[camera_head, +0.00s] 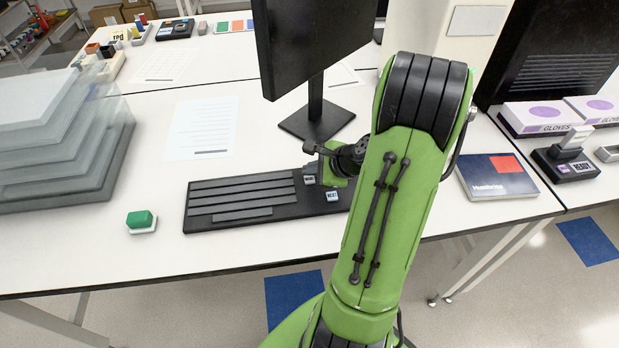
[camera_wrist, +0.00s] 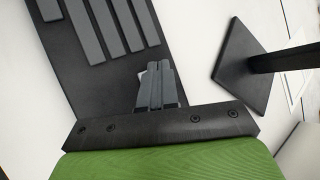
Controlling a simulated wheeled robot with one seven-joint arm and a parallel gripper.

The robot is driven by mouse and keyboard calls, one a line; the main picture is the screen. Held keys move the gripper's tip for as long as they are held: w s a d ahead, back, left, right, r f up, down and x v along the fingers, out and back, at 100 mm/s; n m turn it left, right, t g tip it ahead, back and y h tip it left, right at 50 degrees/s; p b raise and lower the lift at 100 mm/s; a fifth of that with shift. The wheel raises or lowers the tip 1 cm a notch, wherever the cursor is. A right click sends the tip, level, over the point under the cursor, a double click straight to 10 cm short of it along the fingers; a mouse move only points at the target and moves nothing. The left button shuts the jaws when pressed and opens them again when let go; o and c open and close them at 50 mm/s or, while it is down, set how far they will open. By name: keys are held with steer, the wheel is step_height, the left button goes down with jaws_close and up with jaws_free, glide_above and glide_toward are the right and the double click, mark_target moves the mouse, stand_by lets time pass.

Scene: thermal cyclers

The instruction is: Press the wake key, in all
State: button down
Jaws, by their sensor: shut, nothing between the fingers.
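A black keyboard (camera_head: 240,201) lies on the white desk in front of the monitor, with long grey key bars. At its right end is a small grey key (camera_head: 309,180) whose tiny label seems to read WAKE. A pale blue key (camera_head: 333,196) labelled NEXT sits just below and right of it. My gripper (camera_head: 311,168) is shut and empty, right at the far side of the grey key. In the wrist view its closed fingers (camera_wrist: 157,72) point at the keyboard (camera_wrist: 68,62) and mostly hide a pale key beneath. I cannot tell whether the fingertips touch it.
The monitor (camera_head: 315,45) and its stand base (camera_head: 317,121) are close behind my gripper. A green button (camera_head: 140,221) lies left of the keyboard, with stacked translucent trays (camera_head: 60,130) beyond. A dark blue book (camera_head: 497,177) lies to the right. The desk front is clear.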

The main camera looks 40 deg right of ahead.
mark_target(312, 181)
steer(key=shift+f+b, duration=0.3)
steer(key=shift+f, duration=0.15)
steer(key=shift+f, duration=0.4)
stand_by(0.6)
steer(key=shift+r, duration=0.1)
steer(key=shift+r+p, duration=0.55)
steer(key=shift+r, duration=0.2)
step_height(312, 181, up, 5)
steer(key=p, duration=0.5)
steer(key=shift+r, duration=0.15)
stand_by(0.5)
